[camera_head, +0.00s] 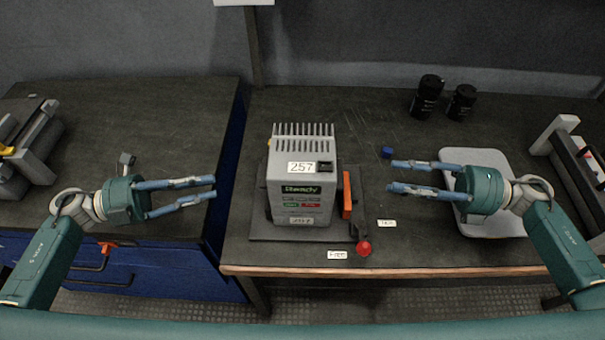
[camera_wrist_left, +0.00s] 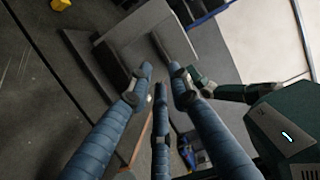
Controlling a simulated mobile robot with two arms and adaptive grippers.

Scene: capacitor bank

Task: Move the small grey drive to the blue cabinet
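The small grey drive (camera_head: 302,185) is a grey box with a finned top, a "Ready" display and a "257" label. It stands upright on a dark base plate (camera_head: 259,229) on the middle table. The blue cabinet (camera_head: 160,268) is at the left, with a dark top (camera_head: 150,100) and blue front. My left gripper (camera_head: 215,187) is over the cabinet's right part, left of the drive, open and empty, fingers pointing right. In the left wrist view its fingers (camera_wrist_left: 158,82) are spread, with a grey box beyond them. My right gripper (camera_head: 391,175) is right of the drive, open and empty, fingers pointing left.
An orange handle (camera_head: 347,196) and a red knob (camera_head: 364,248) are right of the drive. A blue cap (camera_head: 387,153), two black jars (camera_head: 427,97) and a grey tray (camera_head: 500,165) are farther right. A small grey piece (camera_head: 126,159) lies on the cabinet; its back is clear.

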